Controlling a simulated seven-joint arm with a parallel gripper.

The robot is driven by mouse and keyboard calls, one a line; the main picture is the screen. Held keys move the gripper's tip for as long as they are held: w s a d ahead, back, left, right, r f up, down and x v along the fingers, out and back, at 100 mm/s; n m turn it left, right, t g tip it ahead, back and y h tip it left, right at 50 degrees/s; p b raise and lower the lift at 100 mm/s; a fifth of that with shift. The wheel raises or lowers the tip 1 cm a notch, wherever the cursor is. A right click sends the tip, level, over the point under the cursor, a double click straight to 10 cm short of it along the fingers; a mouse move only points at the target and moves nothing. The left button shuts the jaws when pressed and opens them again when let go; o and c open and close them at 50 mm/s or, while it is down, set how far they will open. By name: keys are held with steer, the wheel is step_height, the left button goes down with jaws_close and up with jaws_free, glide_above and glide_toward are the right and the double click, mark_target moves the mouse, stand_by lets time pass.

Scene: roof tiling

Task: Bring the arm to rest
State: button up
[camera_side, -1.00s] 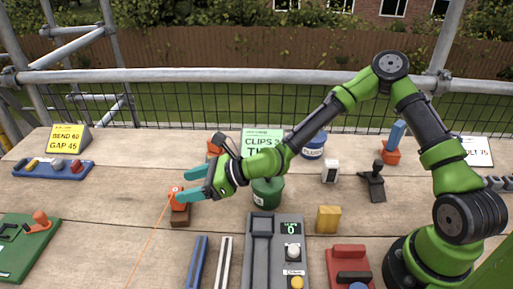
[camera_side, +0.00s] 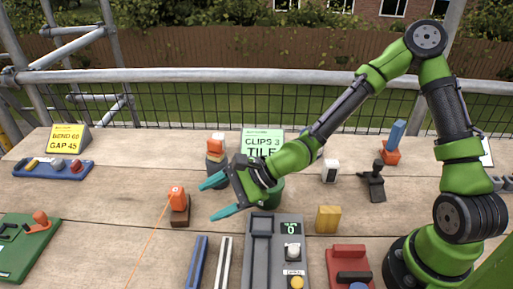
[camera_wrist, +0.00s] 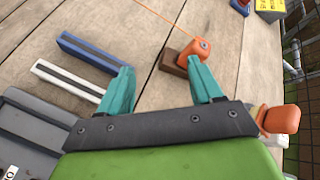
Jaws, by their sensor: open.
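My gripper (camera_side: 220,196) has teal fingers spread apart with nothing between them. It hangs above the plank deck in the side view, to the right of an orange block on a brown base (camera_side: 178,199). In the wrist view both fingers (camera_wrist: 163,92) show wide apart, and the orange block (camera_wrist: 195,48) lies beyond the right fingertip. An orange string runs from the block. My green arm reaches in from the right and hides part of a dark green pot (camera_side: 276,190).
Blue and white bars (camera_side: 196,262), a grey console (camera_side: 262,252) and a yellow block (camera_side: 328,219) stand in front. An orange-topped stack (camera_side: 215,150) and the CLIPS sign (camera_side: 262,143) stand behind the gripper. A scaffold rail (camera_side: 200,75) runs along the back.

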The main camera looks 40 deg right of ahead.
steer(key=s+d+n+h, duration=0.1)
steer(key=n, duration=0.2)
steer(key=s+d+f+n+g+h, duration=0.1)
steer(key=s+d+n+h, duration=0.1)
steer(key=n, duration=0.2)
steer(key=s+d+n+g+h, duration=0.1)
steer(key=s+d+n, duration=0.1)
steer(key=n, duration=0.1)
steer(key=shift+f+n, duration=0.2)
steer(key=shift+n, duration=0.2)
steer(key=d+h, duration=0.1)
steer(key=d, duration=0.1)
steer(key=d+r+n+h, duration=0.1)
steer(key=s+d+r+h, duration=0.1)
steer(key=d, duration=0.1)
steer(key=shift+d+n, duration=0.35)
steer(key=shift+n, duration=0.05)
steer(key=s+d+r+n+t, duration=0.1)
steer(key=s+d+r, duration=0.4)
steer(key=r, duration=0.2)
steer(key=s+d+r+t, duration=0.1)
steer(key=s+d+r, duration=0.3)
steer(key=r, duration=0.4)
steer(key=shift+s+d+n, duration=0.4)
steer(key=shift+s, duration=0.15)
